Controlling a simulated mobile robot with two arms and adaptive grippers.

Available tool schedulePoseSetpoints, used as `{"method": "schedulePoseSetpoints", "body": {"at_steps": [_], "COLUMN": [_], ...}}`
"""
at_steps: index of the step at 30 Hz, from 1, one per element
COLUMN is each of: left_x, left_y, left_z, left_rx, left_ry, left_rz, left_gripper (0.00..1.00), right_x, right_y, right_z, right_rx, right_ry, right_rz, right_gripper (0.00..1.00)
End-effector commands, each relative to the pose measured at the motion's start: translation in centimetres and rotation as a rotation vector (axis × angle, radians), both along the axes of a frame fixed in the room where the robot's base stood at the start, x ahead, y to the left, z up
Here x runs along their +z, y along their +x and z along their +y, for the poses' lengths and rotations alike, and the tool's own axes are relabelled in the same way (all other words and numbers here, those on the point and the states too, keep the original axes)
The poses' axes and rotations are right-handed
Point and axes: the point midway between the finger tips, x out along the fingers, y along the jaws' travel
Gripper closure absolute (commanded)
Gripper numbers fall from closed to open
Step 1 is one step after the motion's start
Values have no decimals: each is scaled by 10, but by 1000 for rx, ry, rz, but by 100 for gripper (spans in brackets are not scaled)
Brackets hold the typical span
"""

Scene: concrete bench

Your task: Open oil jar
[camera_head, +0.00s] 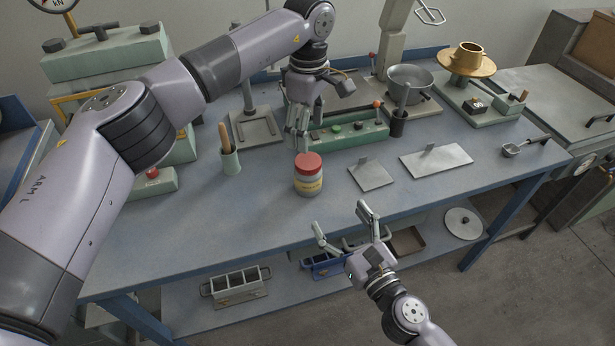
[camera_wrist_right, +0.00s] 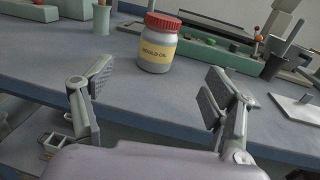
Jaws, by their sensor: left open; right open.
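The oil jar (camera_head: 308,180) stands upright on the blue bench. It is grey with a yellow label and a red lid (camera_head: 308,163), which sits on top. In the right wrist view the jar (camera_wrist_right: 157,52) shows a label reading "MOULD OIL", beyond and between the fingers. My left gripper (camera_head: 300,142) is above and just behind the jar in the head view, pointing down, open and empty. My right gripper (camera_head: 343,226) is in front of the bench's front edge, open and empty, apart from the jar.
Behind the jar is a green control panel (camera_head: 345,134). A cup with a wooden handle (camera_head: 230,160) stands left, and metal plates (camera_head: 436,160) lie right. A three-part mould (camera_head: 236,284) sits on the lower shelf. The bench around the jar is clear.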

Motion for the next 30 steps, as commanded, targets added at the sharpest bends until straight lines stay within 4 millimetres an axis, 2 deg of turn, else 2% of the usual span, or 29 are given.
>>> {"method": "schedulePoseSetpoints", "body": {"at_steps": [21,25,30], "left_x": [-1,-1,-1], "left_y": [0,0,0], "left_z": [-1,-1,-1], "left_rx": [1,1,0], "left_ry": [-4,-4,-5], "left_rz": [1,1,1], "left_gripper": [33,33,33], "right_x": [2,1,0], "right_y": [119,132,140], "right_z": [58,64,68], "right_rx": [1,0,2], "right_ry": [-3,-4,-5], "right_rz": [-3,-3,-2], "right_gripper": [21,21,21]}}
